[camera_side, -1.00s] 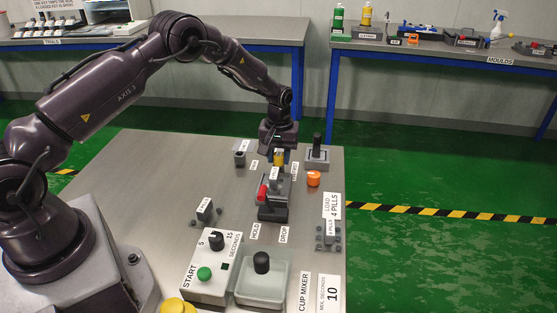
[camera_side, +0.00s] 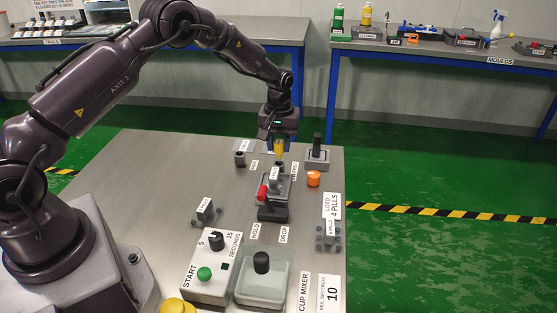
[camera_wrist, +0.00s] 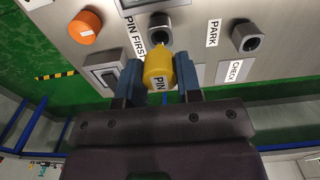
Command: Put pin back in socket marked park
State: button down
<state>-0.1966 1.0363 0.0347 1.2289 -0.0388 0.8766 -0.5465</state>
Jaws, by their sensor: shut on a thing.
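My gripper (camera_side: 278,140) is shut on the yellow pin (camera_side: 280,150), which hangs above the bench and points down. In the wrist view the pin (camera_wrist: 159,68), labelled PIN, sits between the two blue fingers of my gripper (camera_wrist: 158,80). A grey hexagonal socket (camera_wrist: 160,30) shows just beyond the pin, beside the PIN FIRST label. Another grey socket (camera_wrist: 247,38), with an empty dark hole, stands beside the PARK label (camera_wrist: 213,33). In the side view this socket (camera_side: 240,159) is left of my gripper.
A grey block with a red knob (camera_side: 262,192) stands in front of the pin. An orange cap (camera_side: 313,179) and a grey block with a tall black handle (camera_side: 317,153) stand to the right. The cup mixer (camera_side: 262,285) is at the front. Bench left of the sockets is clear.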

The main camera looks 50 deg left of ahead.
aim_at(277, 141)
jog(key=shift+r, duration=1.05)
jog(key=shift+r, duration=0.15)
jog(key=shift+r, duration=1.85)
jog(key=shift+a, duration=0.3)
jog(key=s+a, duration=0.6)
jog(key=a, duration=0.3)
jog(key=shift+s+a+f, duration=0.15)
jog(key=shift+a+f, duration=0.05)
jog(key=shift+f, duration=0.2)
